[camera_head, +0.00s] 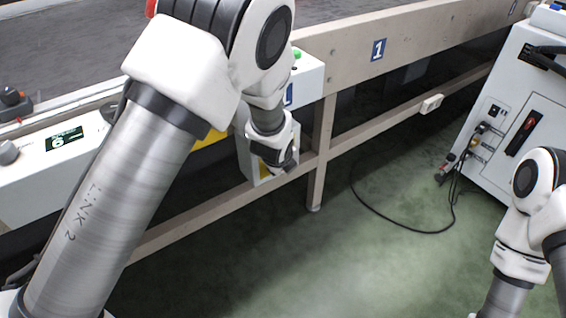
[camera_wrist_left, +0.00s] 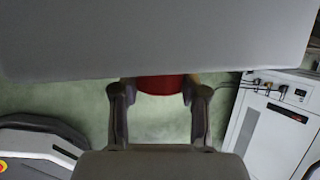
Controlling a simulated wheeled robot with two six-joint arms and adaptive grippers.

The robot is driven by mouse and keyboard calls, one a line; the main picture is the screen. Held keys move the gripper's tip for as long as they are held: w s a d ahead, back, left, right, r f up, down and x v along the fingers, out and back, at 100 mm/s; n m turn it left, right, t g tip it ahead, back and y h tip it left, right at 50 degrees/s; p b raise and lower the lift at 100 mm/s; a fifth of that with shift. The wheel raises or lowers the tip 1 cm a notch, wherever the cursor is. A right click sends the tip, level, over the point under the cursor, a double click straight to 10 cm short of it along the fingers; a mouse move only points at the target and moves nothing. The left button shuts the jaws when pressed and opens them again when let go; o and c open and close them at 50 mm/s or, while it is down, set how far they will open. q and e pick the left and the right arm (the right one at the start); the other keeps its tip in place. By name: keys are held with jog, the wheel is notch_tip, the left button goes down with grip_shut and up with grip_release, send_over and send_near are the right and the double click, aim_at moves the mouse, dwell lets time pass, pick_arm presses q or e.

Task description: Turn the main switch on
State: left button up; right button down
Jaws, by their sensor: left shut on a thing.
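My left gripper (camera_head: 280,160) reaches down beside the conveyor frame, at a light grey box (camera_head: 255,165) under the frame's side. In the left wrist view the two fingers of my left gripper (camera_wrist_left: 158,92) are closed on the sides of a red knob (camera_wrist_left: 158,84), seemingly the main switch. The knob sits beneath the edge of a large grey surface (camera_wrist_left: 150,40), which hides its upper part. In the head view the knob is hidden by my gripper, and its turn position cannot be told. My right gripper is out of view; only part of that arm shows at the right.
The beige conveyor frame (camera_head: 375,50) carries a blue "1" sign (camera_head: 379,50). A black cable (camera_head: 400,229) lies on the open green floor. A control panel (camera_head: 40,165) is at the left.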

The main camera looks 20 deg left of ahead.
pick_arm(q)
jog(key=o, duration=1.2)
jog(key=shift+c, duration=0.2)
